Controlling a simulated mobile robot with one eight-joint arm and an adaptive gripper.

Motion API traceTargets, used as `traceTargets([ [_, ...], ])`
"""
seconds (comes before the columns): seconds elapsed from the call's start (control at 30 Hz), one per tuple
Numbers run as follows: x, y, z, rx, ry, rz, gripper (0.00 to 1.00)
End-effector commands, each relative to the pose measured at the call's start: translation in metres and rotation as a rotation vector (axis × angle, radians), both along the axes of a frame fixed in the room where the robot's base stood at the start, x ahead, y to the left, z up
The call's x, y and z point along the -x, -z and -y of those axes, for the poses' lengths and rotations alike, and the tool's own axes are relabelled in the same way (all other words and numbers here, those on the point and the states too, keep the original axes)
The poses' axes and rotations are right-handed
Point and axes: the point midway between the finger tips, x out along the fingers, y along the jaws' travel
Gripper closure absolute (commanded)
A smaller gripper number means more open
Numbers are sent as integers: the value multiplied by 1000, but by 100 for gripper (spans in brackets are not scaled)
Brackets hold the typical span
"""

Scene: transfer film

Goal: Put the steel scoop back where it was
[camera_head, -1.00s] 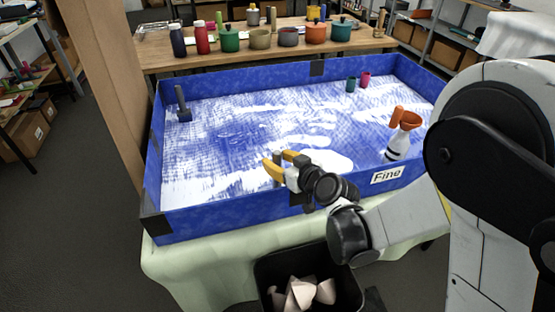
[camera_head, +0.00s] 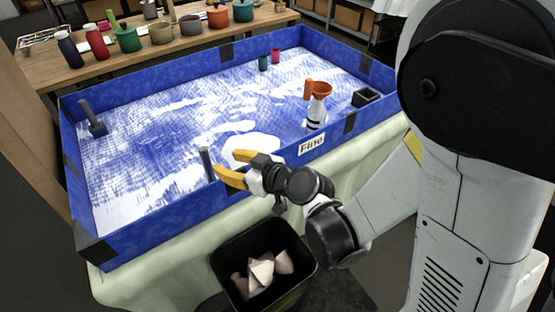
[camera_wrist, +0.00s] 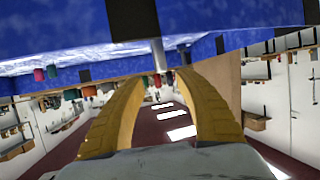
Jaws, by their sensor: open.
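A grey upright rod (camera_head: 207,163), which looks like the steel scoop's handle, stands inside the blue-walled tray (camera_head: 180,225) near its front wall. Its lower end is hidden, so I cannot tell the scoop's shape. My gripper (camera_head: 219,167) is open, with its yellow fingers pointing at the rod from the right. The rod is just beyond the fingertips, apart from them as far as I can see. In the wrist view, a grey rod (camera_wrist: 159,53) shows past the open fingers (camera_wrist: 162,85), with nothing held between them.
A dark upright-handled tool (camera_head: 92,120) stands at the tray's far left. A small black box (camera_head: 366,97) is at the right. A black bin (camera_head: 222,262) holds pale pieces.

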Motion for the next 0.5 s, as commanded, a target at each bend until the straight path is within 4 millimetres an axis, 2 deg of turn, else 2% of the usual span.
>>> traceTargets([
  [0.17,-1,-3,4,6,8,-8,60],
  [0.27,-1,-11,20,23,41,-47,60],
  [0.37,3,-24,49,58,105,-117,60],
  [0.5,21,-42,105,113,241,-241,60],
])
